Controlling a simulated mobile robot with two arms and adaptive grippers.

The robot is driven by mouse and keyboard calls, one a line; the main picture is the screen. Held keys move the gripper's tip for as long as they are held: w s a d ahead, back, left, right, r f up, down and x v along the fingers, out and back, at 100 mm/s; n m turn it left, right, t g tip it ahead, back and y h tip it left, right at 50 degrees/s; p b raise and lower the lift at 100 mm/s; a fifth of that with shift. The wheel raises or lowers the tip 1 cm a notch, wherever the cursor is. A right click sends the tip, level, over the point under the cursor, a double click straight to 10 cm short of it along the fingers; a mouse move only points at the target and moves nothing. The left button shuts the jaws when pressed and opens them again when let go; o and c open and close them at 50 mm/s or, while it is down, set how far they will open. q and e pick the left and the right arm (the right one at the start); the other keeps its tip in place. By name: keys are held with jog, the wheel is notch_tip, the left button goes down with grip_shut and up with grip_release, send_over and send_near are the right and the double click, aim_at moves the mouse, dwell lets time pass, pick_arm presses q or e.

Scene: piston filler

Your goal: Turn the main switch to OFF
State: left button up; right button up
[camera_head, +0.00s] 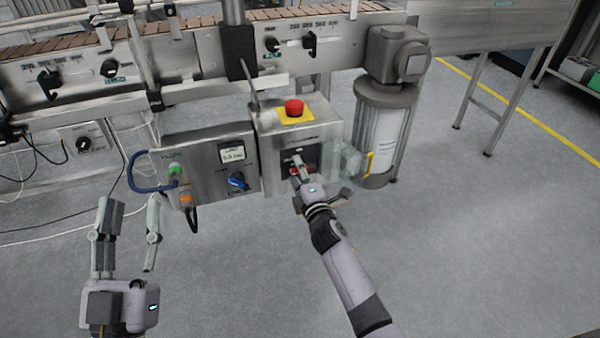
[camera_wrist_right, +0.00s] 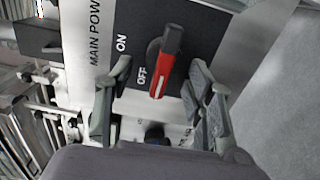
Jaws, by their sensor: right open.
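The main switch is a red and black lever (camera_wrist_right: 165,65) on a black plate (camera_wrist_right: 205,25) marked MAIN POWER, ON and OFF in the right wrist view. Its red end points down in that view, beside the word OFF. The switch box (camera_head: 272,172) stands at the middle of the head view, where the switch is partly hidden by my right gripper (camera_head: 299,172). My right gripper (camera_wrist_right: 160,80) is open, with one finger on each side of the lever. Contact cannot be told. My left gripper (camera_head: 131,212) is open and empty, low at the left.
A clear flap (camera_head: 346,158) sticks out right of the switch box. A red emergency button (camera_head: 294,107) sits on top. A control box (camera_head: 210,150) with a blue knob (camera_head: 237,181) and a blue hose adjoins at left. A motor cylinder (camera_head: 378,135) stands at right.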

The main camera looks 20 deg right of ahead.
jog(key=shift+s, duration=0.15)
jog(key=s, duration=1.1)
jog(key=shift+s+d, duration=0.2)
jog(key=shift+s, duration=0.15)
